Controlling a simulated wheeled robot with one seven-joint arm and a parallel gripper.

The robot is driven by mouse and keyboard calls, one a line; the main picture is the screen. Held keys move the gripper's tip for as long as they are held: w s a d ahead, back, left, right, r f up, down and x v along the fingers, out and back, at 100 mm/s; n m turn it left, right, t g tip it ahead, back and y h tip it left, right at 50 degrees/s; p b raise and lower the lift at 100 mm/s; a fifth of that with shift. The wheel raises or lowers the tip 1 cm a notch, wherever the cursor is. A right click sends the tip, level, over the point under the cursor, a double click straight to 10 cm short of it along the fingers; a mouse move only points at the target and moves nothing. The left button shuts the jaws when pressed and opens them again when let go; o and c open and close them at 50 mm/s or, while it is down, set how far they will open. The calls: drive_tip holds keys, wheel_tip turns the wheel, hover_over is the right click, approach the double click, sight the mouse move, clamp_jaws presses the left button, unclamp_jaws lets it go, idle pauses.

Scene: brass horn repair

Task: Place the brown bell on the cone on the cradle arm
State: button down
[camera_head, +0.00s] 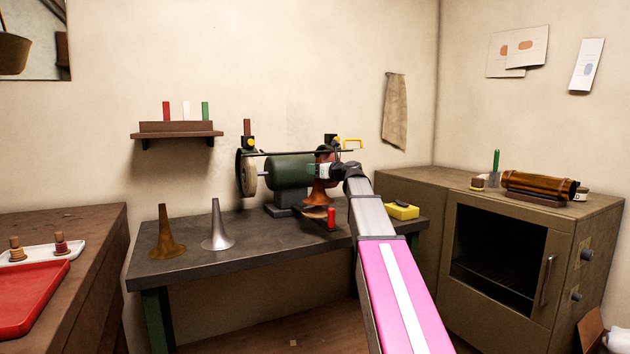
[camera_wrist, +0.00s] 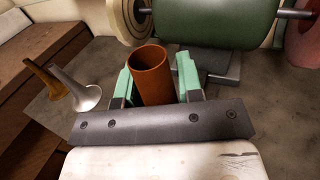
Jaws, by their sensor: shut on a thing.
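The brown bell (camera_head: 318,196) hangs with its flare down over the bench, in front of the grinder. My gripper (camera_head: 325,171) is shut on its narrow upper part. In the wrist view the bell shows as a brown open tube (camera_wrist: 152,78) between the green fingers of my gripper (camera_wrist: 152,88). A small brown piece (camera_head: 312,212) lies just under the flare; I cannot tell whether it is part of the cradle arm. I cannot make out the cone or the cradle arm for certain in either view.
A green grinder (camera_head: 290,171) stands right behind the bell. A brass bell (camera_head: 166,240) and a silver bell (camera_head: 217,233) stand on the left of the bench (camera_head: 190,268). A red cylinder (camera_head: 331,218) and a yellow block (camera_head: 402,211) are close by on the right.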

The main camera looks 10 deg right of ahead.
drive_tip(key=shift+f, duration=2)
drive_tip(key=c, duration=0.8)
unclamp_jaws()
drive_tip(key=shift+f, duration=0.1)
drive_tip(key=v, duration=1.2)
